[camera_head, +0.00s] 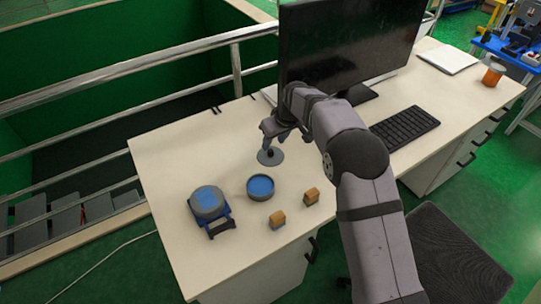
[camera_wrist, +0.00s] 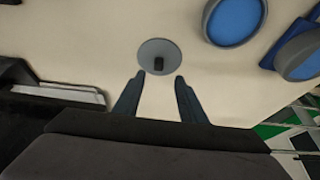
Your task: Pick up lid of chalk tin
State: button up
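The lid (camera_head: 270,157) is a flat grey disc with a small dark knob on top. It lies on the desk, and in the wrist view the lid (camera_wrist: 148,53) sits just ahead of the fingertips, knob upward. My gripper (camera_head: 268,138) is above the lid in the head view. In the wrist view my gripper (camera_wrist: 159,76) has its two fingers spread apart with nothing between them. A round grey tin (camera_head: 261,188) with a blue inside, likely the chalk tin, stands open in front of the lid. It also shows at the top right of the wrist view (camera_wrist: 234,20).
A second round grey-and-blue item (camera_head: 207,203) rests on a blue stand at left. Two small brown blocks (camera_head: 277,219) (camera_head: 311,197) are right of the tin. A monitor (camera_head: 350,40) and keyboard (camera_head: 404,128) stand behind and right. A metal railing (camera_head: 130,75) runs past the desk's far left edge.

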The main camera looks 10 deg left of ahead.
aim_at(271, 151)
jog(key=shift+x, duration=0.8)
jog(key=shift+f, duration=0.15)
jog(key=shift+d+p+x, duration=0.1)
jog(key=shift+p+x, duration=0.45)
jog(key=shift+x, duration=0.65)
jog(key=shift+d+p+x, duration=0.15)
jog(key=shift+p+x, duration=0.35)
jog(key=shift+x, duration=0.75)
jog(key=shift+c, duration=0.7)
grip_shut()
